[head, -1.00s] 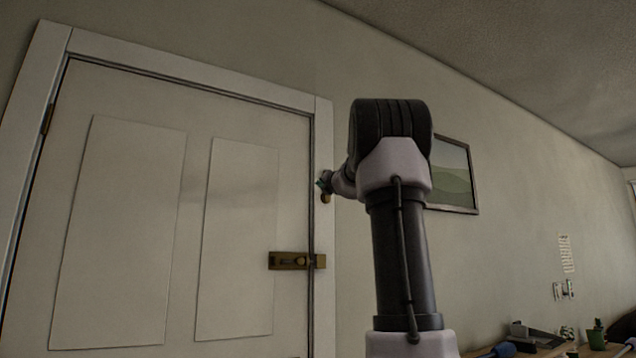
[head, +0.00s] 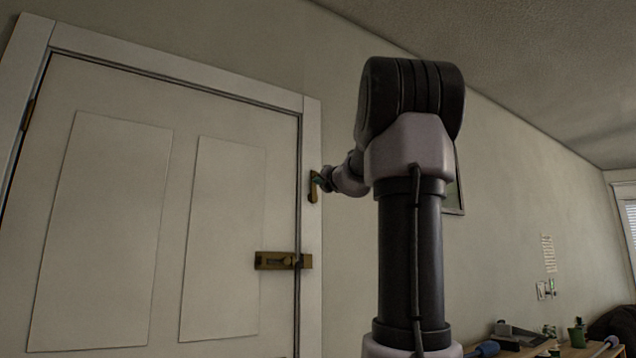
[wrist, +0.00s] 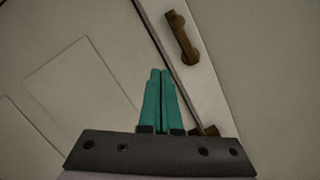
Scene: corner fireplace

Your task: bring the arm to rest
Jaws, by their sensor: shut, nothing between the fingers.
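My gripper (head: 318,182) is small in the head view, at the end of my raised arm beside the right side of the door frame. In the wrist view its two green fingers (wrist: 160,75) are together with nothing between them. The fingers point toward the door edge and frame. A brass fitting (wrist: 182,38) is beyond the fingertips to the upper right, apart from them in the picture. Part of my arm hides the wall and most of a picture in the head view.
A white panelled door (head: 120,230) stands shut at left, with a brass latch (head: 283,261) across its right edge. A wooden table (head: 535,348) with small items and a green plant pot (head: 577,336) is at lower right.

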